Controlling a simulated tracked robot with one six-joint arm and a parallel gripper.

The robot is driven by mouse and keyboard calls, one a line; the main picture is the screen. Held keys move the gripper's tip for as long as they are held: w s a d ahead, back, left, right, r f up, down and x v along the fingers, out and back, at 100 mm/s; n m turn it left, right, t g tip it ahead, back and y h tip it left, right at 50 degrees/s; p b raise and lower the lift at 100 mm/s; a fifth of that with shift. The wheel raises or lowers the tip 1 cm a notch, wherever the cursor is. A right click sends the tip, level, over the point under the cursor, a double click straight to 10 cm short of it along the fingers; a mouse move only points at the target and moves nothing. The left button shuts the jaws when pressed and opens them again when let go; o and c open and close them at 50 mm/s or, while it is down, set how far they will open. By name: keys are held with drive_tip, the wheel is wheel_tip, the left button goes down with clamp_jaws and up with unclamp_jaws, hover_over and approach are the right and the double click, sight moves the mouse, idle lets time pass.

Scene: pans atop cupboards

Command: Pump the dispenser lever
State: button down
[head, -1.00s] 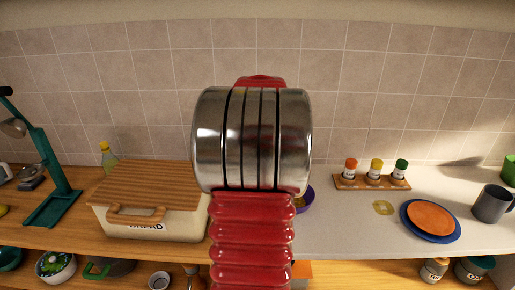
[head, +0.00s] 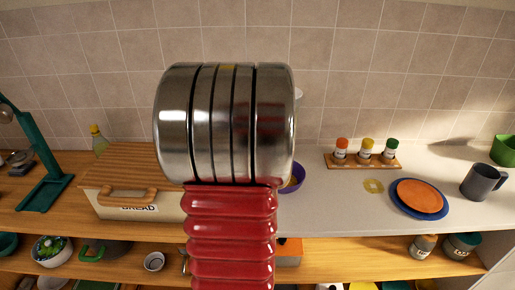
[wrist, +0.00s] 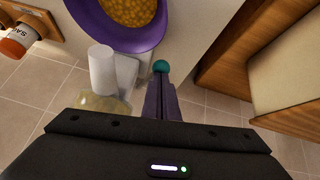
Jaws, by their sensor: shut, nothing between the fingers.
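In the wrist view, my gripper (wrist: 161,84) has its dark fingers together, with nothing between them. A teal ball (wrist: 160,66), apparently the lever's knob, shows right at the fingertips; I cannot tell whether they touch it. Left of the fingers stands the dispenser (wrist: 102,68), with a white cylinder and a clear part holding something yellow. A purple bowl (wrist: 157,33) of yellow pieces is near it at the top. In the head view, my arm hides my gripper and nearly all of the dispenser. The purple bowl's edge (head: 294,183) shows right of my arm.
A spice rack (head: 362,161) stands right of the bowl, with a blue plate (head: 398,204) and a grey mug (head: 482,183) farther right. A bread box (head: 112,203) is left of my arm. The tiled wall is close behind. The white counter's front right is clear.

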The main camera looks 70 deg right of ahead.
drive_tip(key=shift+s+a+f, duration=0.1)
drive_tip(key=shift+a+f, duration=0.3)
drive_tip(key=shift+f, duration=0.4)
wheel_tip(320, 180, up, 5)
drive_tip(key=w+d, duration=0.1)
drive_tip(key=s+a+r, duration=0.2)
drive_tip(key=a+r, duration=0.2)
drive_tip(key=a, duration=0.4)
drive_tip(key=shift+s+a+r, duration=0.15)
drive_tip(key=shift+r, duration=0.15)
idle(0.5)
